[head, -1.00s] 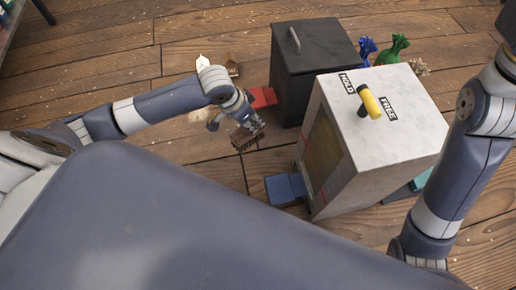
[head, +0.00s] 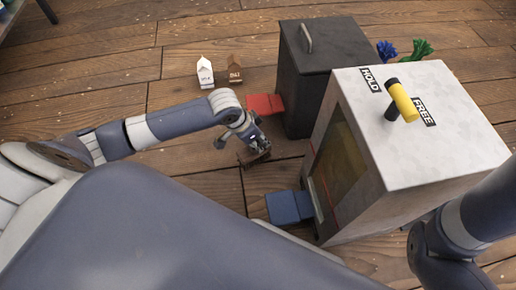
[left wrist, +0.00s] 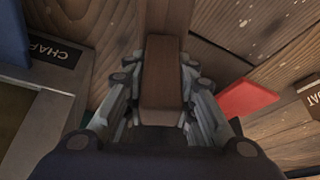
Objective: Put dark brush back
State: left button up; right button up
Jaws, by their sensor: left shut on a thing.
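The dark brush is in my left gripper (head: 252,138), which is shut on it. In the head view the brush (head: 255,158) is a small brown block below the fingers, above the plank floor, between the red flap and the blue flap. In the left wrist view its brown wooden body (left wrist: 162,82) lies between the two fingers. Its bristles are hard to make out, and I cannot tell whether it touches the floor. My right arm shows at the right edge, but its gripper is out of view.
A pale box (head: 440,155) with HOLD and FREE labels and a yellow-tipped lever (head: 402,102) stands right. Behind it is a dark lidded box (head: 325,70). A red flap (head: 265,104) and a blue flap (head: 289,207) stick out.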

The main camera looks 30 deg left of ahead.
pick_arm(q)
notch_tip(320, 180, down, 4)
jog(key=b, duration=0.3)
jog(key=shift+r, duration=0.2)
jog(key=o, duration=1)
jog(key=shift+o, duration=0.2)
